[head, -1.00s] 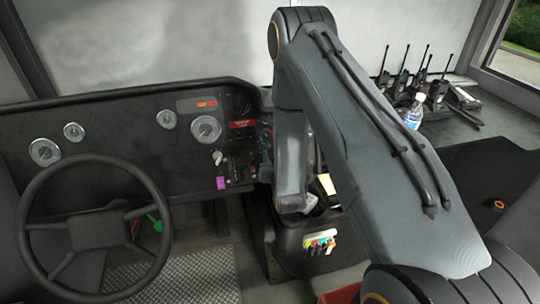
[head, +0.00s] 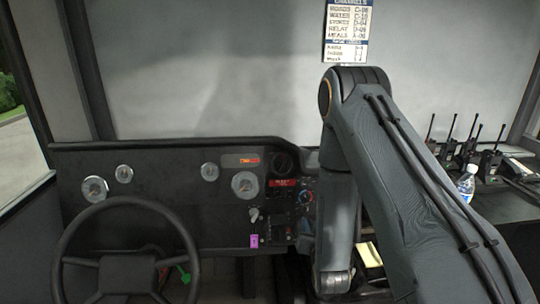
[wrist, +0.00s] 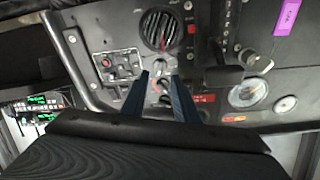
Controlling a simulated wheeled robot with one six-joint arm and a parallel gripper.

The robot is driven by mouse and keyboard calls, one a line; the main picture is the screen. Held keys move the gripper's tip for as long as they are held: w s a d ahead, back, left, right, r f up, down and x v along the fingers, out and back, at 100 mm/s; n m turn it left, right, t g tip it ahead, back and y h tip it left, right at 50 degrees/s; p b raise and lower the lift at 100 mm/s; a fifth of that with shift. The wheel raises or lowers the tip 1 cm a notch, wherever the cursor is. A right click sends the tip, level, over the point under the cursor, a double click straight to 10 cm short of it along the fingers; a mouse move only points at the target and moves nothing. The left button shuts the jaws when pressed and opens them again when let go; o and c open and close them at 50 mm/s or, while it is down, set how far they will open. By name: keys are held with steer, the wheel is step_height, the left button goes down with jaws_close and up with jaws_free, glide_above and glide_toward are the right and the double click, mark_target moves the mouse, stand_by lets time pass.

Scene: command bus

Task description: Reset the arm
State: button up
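My gripper (wrist: 157,77) shows in the wrist view as two blue fingers with a clear gap between them. It is open, and nothing is held in it. It points toward the dashboard panel (wrist: 205,50), with a red-marked knob (wrist: 160,86) showing between the fingers. I cannot tell how far the fingertips are from the panel. In the head view my arm reaches up, bends and comes down in front of the dashboard (head: 150,215); the gripper itself is hidden there.
A steering wheel (head: 128,212) stands at the left. Several handheld radios (head: 485,165) and a water bottle (head: 466,184) stand on the right counter. A channel sign (head: 347,32) hangs above my arm's elbow. A purple tag (head: 254,240) is on the dashboard.

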steer(key=s+r+n+g, duration=0.1)
steer(key=s+r+g, duration=0.3)
steer(key=s, duration=0.5)
steer(key=s+r+n+g, duration=0.1)
steer(key=s+r+g, duration=0.4)
steer(key=s, duration=0.4)
steer(key=s+r+n+g, duration=0.1)
steer(key=s+r+g, duration=0.4)
steer(key=s, duration=0.4)
steer(key=shift+s+d+r+y, duration=0.15)
steer(key=shift+s+d+y, duration=0.1)
steer(key=shift+y, duration=0.15)
